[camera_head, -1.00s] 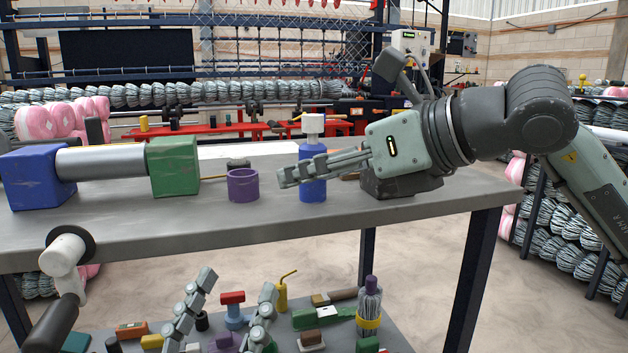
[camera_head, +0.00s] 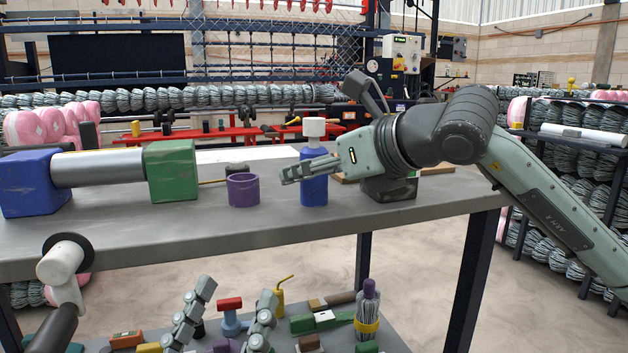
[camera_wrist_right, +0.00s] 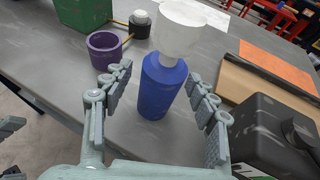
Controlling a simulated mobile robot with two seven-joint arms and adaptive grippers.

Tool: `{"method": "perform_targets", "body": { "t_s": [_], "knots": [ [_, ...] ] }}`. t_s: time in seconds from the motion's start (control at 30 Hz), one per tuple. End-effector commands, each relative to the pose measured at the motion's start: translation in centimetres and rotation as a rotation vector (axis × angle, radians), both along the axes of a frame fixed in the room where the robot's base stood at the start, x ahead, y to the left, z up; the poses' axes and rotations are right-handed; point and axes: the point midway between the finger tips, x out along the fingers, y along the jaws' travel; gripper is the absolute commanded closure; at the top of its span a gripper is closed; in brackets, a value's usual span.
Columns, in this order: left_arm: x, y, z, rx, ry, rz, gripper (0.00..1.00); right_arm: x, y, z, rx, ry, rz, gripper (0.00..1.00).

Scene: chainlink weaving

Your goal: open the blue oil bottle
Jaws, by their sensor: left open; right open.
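The blue oil bottle (camera_head: 314,188) stands upright on the grey table, with a white cap (camera_head: 314,128) on top. In the right wrist view, the blue bottle (camera_wrist_right: 158,95) and white cap (camera_wrist_right: 181,28) are between the spread fingers of my right gripper (camera_wrist_right: 157,76), with gaps to both fingers. In the head view, my right gripper (camera_head: 288,172) reaches in from the right, its fingers crossing the upper blue body, below the cap. My left gripper (camera_head: 237,290) is open and empty at the bottom, below the tabletop's front edge in the picture.
A purple cup (camera_head: 243,190) and a green block (camera_head: 172,171) stand left of the bottle; a blue block (camera_head: 32,184) is farther left. A dark canister (camera_wrist_right: 275,135) is close to my right gripper. The lower shelf holds several tools. The table's front is clear.

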Motion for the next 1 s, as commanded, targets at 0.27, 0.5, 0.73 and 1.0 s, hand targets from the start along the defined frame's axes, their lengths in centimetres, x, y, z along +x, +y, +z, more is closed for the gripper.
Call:
{"method": "perform_targets", "body": {
  "t_s": [0.27, 0.5, 0.73, 1.0],
  "knots": [
    [-0.01, -0.02, -0.02, 0.000, 0.001, 0.000, 0.43, -0.01, 0.00, -0.02, 0.000, 0.000, 0.000, 0.55],
    [0.00, -0.02, -0.03, 0.000, 0.001, 0.000, 0.43, -0.02, -0.01, -0.02, -0.001, 0.001, 0.000, 0.85],
    [0.00, -0.02, -0.03, 0.000, 0.001, 0.000, 0.43, -0.02, -0.02, 0.03, 0.001, -0.001, 0.000, 0.99],
    [0.08, -0.05, -0.04, 0.003, 0.008, 0.000, 0.43, 0.00, 0.00, 0.85, 0.001, -0.002, 0.000, 0.99]
  ]
}}
